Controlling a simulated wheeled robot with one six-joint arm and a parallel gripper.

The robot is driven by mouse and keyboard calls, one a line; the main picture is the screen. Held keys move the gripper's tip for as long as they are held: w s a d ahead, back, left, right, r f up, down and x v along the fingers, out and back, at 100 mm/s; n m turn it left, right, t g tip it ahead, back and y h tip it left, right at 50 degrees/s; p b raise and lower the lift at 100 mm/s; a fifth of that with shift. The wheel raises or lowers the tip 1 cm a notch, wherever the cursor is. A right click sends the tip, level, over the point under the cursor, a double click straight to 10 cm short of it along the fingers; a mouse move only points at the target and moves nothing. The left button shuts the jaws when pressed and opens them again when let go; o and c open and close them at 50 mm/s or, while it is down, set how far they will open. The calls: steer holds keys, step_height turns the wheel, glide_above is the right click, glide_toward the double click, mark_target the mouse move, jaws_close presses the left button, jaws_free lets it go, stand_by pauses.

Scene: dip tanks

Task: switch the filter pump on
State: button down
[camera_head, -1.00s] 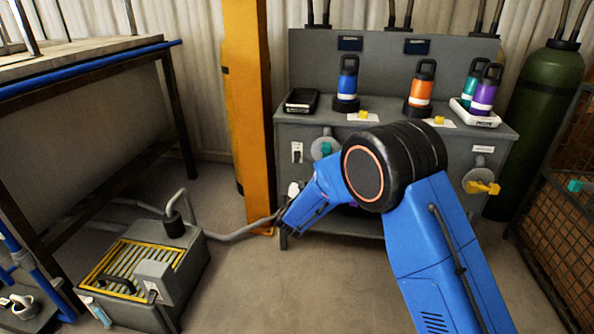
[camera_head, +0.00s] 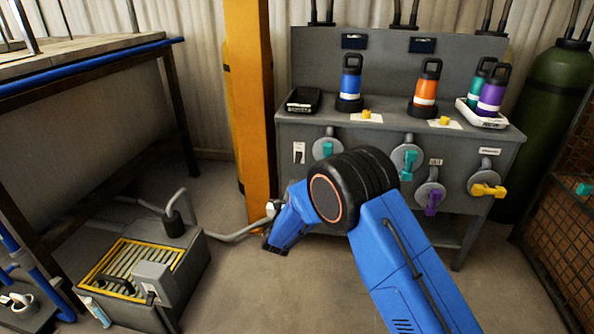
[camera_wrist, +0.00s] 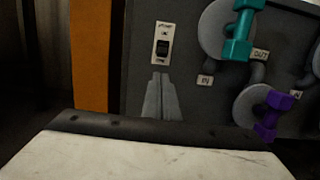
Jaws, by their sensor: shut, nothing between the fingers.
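A pale switch plate with a dark switch (camera_head: 299,152) is on the left of the grey cabinet's front. In the wrist view the switch (camera_wrist: 162,47) stands just above the fingertips in the picture. Its lettering is too small to read surely, and I cannot tell its position. My gripper (camera_wrist: 160,77) is shut and empty, its grey fingers pointing towards the panel below the plate, with no clear contact. In the head view the fingers are not clear beside my blue wrist. A grey box with a yellow-edged grate (camera_head: 132,268), possibly the filter unit, stands on the floor at left.
The grey cabinet (camera_head: 400,118) carries teal, purple and yellow valve handles right of the switch. Bottles stand on top. An orange post (camera_head: 249,110) rises close to the cabinet's left side. A grey hose (camera_head: 236,236) crosses the floor from the grated box.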

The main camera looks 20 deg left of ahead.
mark_target(298, 159)
steer(key=x, duration=1)
steer(key=shift+d, duration=0.1)
stand_by(0.4)
steer(key=shift+s+r+g+h, duration=0.1)
steer(key=shift+g+h, duration=0.2)
steer(key=shift+g, duration=0.2)
steer(key=shift+s+r+g, duration=0.15)
steer(key=shift+r+g, duration=0.05)
steer(key=shift+g, duration=0.7)
